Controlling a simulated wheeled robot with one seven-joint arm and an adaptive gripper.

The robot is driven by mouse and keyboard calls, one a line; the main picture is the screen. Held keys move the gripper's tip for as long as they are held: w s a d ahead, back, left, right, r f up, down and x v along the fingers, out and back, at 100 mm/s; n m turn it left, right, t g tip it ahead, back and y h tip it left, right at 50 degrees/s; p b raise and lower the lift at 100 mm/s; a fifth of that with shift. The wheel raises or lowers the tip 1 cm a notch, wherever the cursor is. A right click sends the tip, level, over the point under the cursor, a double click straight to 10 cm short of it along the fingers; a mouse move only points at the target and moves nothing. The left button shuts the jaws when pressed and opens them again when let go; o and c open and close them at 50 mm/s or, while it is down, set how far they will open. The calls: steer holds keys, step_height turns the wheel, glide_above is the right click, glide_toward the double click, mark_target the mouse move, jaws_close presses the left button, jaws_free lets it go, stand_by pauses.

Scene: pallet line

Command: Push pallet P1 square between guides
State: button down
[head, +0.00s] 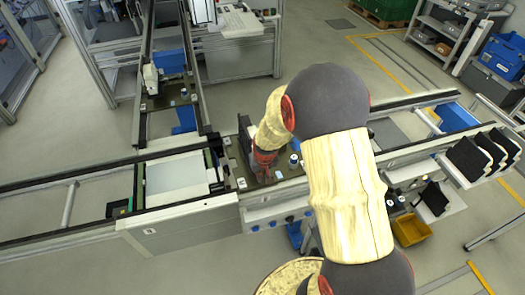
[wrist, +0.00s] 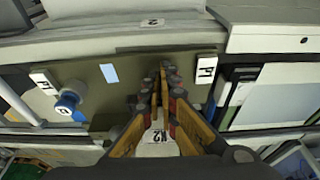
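Pallet P1 (head: 262,181) is an olive-brown plate on the conveyor in the middle of the head view. It also shows in the wrist view (wrist: 125,72), with a white P1 label (wrist: 206,70) at its right end. A blue-and-white cylinder (wrist: 70,103) and a light blue square (wrist: 109,73) are on its left part. My gripper (head: 262,165) is low over the pallet. In the wrist view my gripper (wrist: 163,75) has its fingertips together. Whether the tips touch the pallet is hidden.
Conveyor rails run along both sides of the pallet. A white-topped station (head: 175,178) stands left of it. Another pallet (head: 167,97) with parts sits on the far branch line. Black bins (head: 468,155) and a yellow bin (head: 411,230) are at the right. My arm covers the conveyor right of the pallet.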

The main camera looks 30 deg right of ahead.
steer(key=shift+w+d+r, duration=0.1)
steer(key=shift+w+d, duration=0.05)
steer(key=shift+w, duration=0.3)
steer(key=shift+w+d+r, duration=0.1)
steer(key=shift+w+d, duration=0.05)
steer(key=shift+w, duration=0.25)
steer(key=shift+r, duration=0.25)
steer(key=shift+s+r, duration=0.1)
steer(key=shift+r, duration=0.1)
steer(key=s+a+r+p, duration=0.1)
steer(key=s+r+p, duration=0.2)
steer(key=s, duration=0.2)
steer(key=shift+a+r, duration=0.3)
steer(key=shift+r, duration=0.05)
steer(key=shift+s, duration=0.1)
stand_by(0.6)
